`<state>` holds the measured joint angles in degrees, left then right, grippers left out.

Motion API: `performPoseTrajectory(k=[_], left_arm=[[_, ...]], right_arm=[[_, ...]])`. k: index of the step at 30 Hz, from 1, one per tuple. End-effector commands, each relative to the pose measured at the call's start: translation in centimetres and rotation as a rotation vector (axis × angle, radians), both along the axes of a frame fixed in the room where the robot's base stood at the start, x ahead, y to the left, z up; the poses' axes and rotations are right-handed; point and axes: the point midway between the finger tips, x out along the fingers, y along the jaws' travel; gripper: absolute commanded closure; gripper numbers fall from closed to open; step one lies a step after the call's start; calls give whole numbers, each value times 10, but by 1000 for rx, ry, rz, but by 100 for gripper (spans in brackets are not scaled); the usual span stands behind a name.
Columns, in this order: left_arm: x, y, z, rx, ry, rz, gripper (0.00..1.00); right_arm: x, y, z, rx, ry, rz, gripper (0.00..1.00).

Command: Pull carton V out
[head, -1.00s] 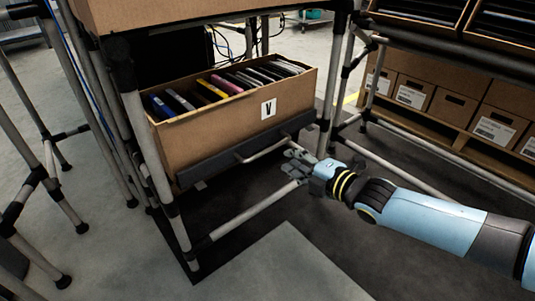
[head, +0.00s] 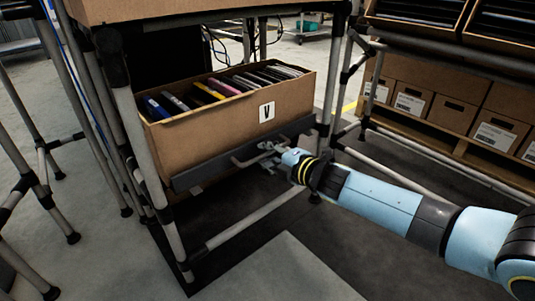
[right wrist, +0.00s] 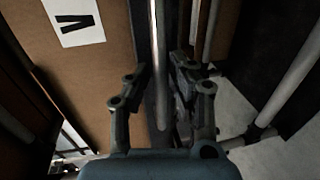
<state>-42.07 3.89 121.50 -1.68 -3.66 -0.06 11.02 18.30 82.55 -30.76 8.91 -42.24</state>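Carton V (head: 220,122) is a brown open box with a white V label (head: 267,112) and several upright folders inside. It sits tilted on a dark tray (head: 200,176) in the lower bay of a pipe rack. A grey bar handle (head: 240,163) sticks out from the tray's front. My right gripper (head: 268,150) is at the handle's right part. In the right wrist view, the carton's label (right wrist: 75,20) is upper left and the handle bar (right wrist: 160,75) runs between the two parted fingers (right wrist: 160,88), with gaps showing. My left gripper is not seen.
Rack posts (head: 150,170) stand left of the carton, and a lower pipe (head: 240,222) crosses in front below the tray. Another rack with several labelled boxes (head: 450,105) stands at the right. The floor (head: 280,270) in front is clear.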

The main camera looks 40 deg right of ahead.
Motion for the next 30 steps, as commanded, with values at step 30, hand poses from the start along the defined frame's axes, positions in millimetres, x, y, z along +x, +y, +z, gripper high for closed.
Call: performPoseTrajectory(k=[30], left_arm=[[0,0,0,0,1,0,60]], right_arm=[[-1,0,-1,1,1,0,100]])
